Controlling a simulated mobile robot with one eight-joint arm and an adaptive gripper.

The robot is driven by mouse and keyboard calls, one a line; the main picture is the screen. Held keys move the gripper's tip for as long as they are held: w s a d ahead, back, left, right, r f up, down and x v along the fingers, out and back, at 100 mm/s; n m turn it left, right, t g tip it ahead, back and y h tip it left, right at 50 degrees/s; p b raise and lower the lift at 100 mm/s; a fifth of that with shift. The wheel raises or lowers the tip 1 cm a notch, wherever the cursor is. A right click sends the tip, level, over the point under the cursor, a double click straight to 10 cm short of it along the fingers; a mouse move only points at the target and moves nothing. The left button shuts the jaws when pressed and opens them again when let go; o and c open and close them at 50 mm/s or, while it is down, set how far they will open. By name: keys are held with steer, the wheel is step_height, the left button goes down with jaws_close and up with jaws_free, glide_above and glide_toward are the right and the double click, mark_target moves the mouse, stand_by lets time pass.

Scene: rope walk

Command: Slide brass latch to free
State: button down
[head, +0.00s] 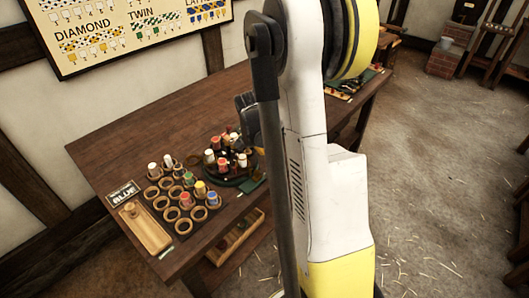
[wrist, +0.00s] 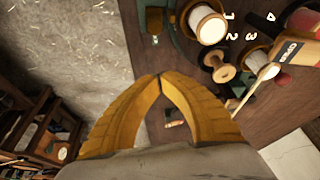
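My gripper (wrist: 158,77) shows in the wrist view as two yellow fingers arching together. Their tips meet, with nothing visible held between them. In the head view my arm hides most of it near the round green stand (head: 236,181). I cannot clearly pick out a brass latch in either view. In the wrist view a green fitting (wrist: 183,44) lies beyond the fingertips, with a small pale mark on it. A small orange and white item (wrist: 174,124) shows in the gap between the fingers, too small to identify.
A white-wound spool (wrist: 207,25) and a wooden bobbin (wrist: 217,68) stand right of the fingertips. A lettered sign (wrist: 281,58) is farther right. The workbench (head: 125,145) holds several wooden rings (head: 171,214) and a wooden tray (head: 145,229). Its back left is clear.

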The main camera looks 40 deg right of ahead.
mark_target(255, 174)
steer(key=b+x, duration=0.1)
steer(key=x, duration=0.3)
steer(key=shift+f, duration=0.2)
steer(key=a, duration=0.1)
steer(key=a+b, duration=0.1)
steer(key=shift+s+a+f+b, duration=0.2)
steer(key=shift+s+a+b, duration=0.1)
steer(key=shift+a, duration=0.05)
steer(key=shift+s+a, duration=0.15)
steer(key=shift+a, duration=0.3)
steer(key=a, duration=0.4)
steer(key=shift+s+a+r, duration=0.1)
steer(key=shift+s+a, duration=0.05)
steer(key=shift+a, duration=0.25)
steer(key=shift+d, duration=0.1)
